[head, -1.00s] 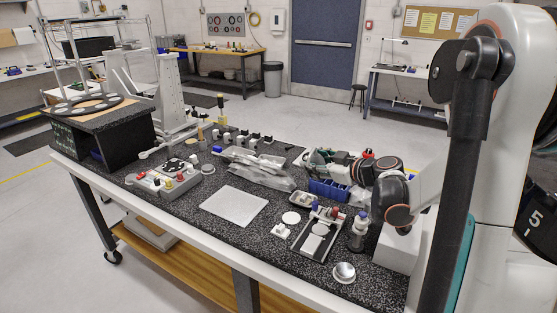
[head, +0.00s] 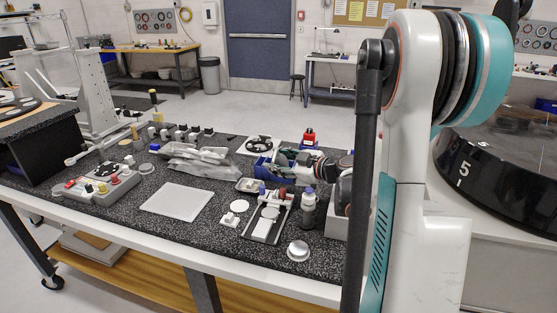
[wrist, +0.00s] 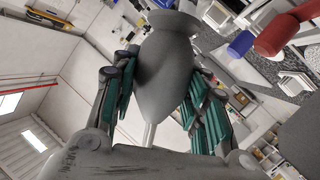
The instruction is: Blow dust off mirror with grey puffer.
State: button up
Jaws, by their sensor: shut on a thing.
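In the wrist view, my gripper (wrist: 163,78) is shut on the grey puffer (wrist: 168,58). Its dark green finger pads press on both sides of the rounded bulb, and its thin pale nozzle points toward the bottom of the picture. In the head view, my gripper (head: 290,157) is small and partly hidden among things at the table's back right; I cannot make out the puffer there. A dark rectangular fixture (head: 253,234) with a pale round disc (head: 270,213) lies in front of it. I cannot tell surely which disc is the mirror.
Blue and red parts stand at the fixture's back edge. A bottle (head: 308,212) stands to its right and a shiny round dish (head: 298,251) in front. A pale flat plate (head: 177,202) lies left.

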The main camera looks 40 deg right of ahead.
jog(key=shift+f, duration=0.4)
jog(key=shift+o, duration=0.7)
dwell(1.7)
jog(key=shift+r, duration=0.15)
jog(key=shift+c, duration=0.5)
dwell(0.4)
jog(key=shift+r+p, duration=1.6)
jog(key=shift+r, duration=0.9)
jog(key=shift+a, duration=0.1)
